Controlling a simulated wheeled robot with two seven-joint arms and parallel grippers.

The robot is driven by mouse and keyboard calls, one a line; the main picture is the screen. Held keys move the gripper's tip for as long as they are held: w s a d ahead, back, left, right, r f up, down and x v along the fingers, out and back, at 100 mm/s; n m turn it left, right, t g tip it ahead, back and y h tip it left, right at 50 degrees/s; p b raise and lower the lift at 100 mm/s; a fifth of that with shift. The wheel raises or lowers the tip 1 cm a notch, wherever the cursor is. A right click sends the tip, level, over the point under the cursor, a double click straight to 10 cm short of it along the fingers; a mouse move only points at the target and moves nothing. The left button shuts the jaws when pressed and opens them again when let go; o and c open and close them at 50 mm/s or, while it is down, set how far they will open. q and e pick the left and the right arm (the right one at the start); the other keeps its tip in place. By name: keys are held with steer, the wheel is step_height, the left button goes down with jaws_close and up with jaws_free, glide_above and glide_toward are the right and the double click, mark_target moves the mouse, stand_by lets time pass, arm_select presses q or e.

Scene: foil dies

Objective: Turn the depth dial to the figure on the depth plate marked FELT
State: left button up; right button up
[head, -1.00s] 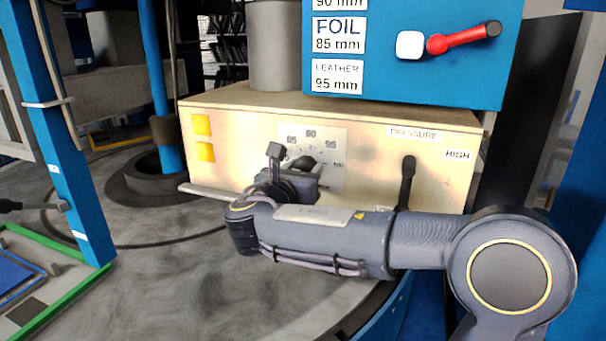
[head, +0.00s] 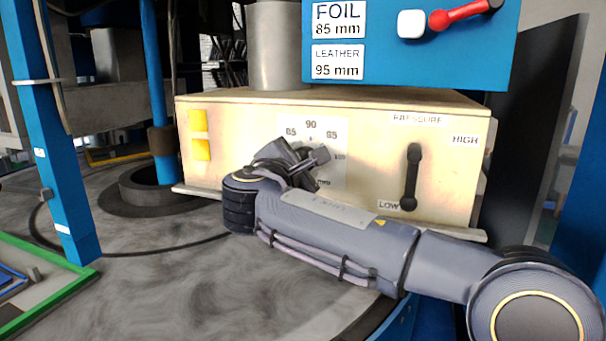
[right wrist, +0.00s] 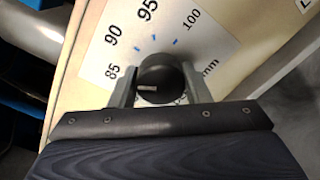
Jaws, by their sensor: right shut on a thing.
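The depth dial's pale scale plate (head: 335,165) is on the front of the cream box, with 85, 90, 95 and 100 in the right wrist view. My right gripper (right wrist: 160,85) is shut on the black dial knob (right wrist: 160,72), one finger on each side. The knob's white mark points left, near the 85 side; I cannot read an exact figure. In the head view my right gripper (head: 300,162) covers the knob. The depth plate labels read FOIL 85 mm (head: 338,20) and LEATHER 95 mm (head: 338,62); no FELT label shows. My left gripper is out of view.
A black pressure lever (head: 412,178) stands right of the dial, between HIGH and LOW labels. A red handle (head: 465,14) is on the blue housing above. A green-edged tray (head: 60,295) is at lower left.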

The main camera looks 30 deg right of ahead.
steer(key=m+b, duration=0.3)
steer(key=m, duration=0.1)
steer(key=shift+f, duration=0.25)
steer(key=shift+r+m+b, duration=0.1)
steer(key=shift+m+b, duration=0.45)
steer(key=shift+m, duration=0.25)
steer(key=o, duration=1)
steer(key=shift+r, duration=0.1)
steer(key=v, duration=0.7)
steer(key=shift+s+a+b, duration=0.25)
steer(key=shift+s+b, duration=0.05)
steer(key=shift+b, duration=0.05)
